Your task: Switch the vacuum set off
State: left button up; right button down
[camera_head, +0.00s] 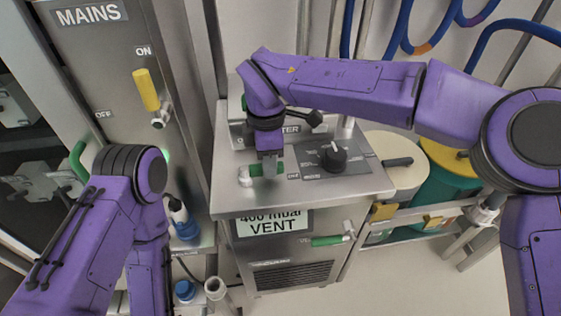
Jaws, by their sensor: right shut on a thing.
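The vacuum set (350,199) is a steel cabinet in the middle, with a grey top and a "400 mbar VENT" sign (268,222) on its front. A green-handled lever (257,170) with a pale pivot (245,176) lies roughly sideways on its top, near a small label that I cannot read surely. My right gripper (268,168) reaches down from above and is shut on this green lever; its fingers hide part of the handle. My left arm is at the lower left, and its gripper is not in view.
A black knob (333,155) stands just right of the lever. A second green handle (328,241) is on the cabinet front. The MAINS panel (95,40) at left has a yellow lever (146,90) pointing towards ON. Bottles (184,222) stand left, drums (447,180) right.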

dwell(0.3)
jog(key=c, duration=1)
grip_release()
jog(key=shift+o, duration=0.2)
notch_tip(320, 180, up, 11)
jog(key=shift+f, duration=0.2)
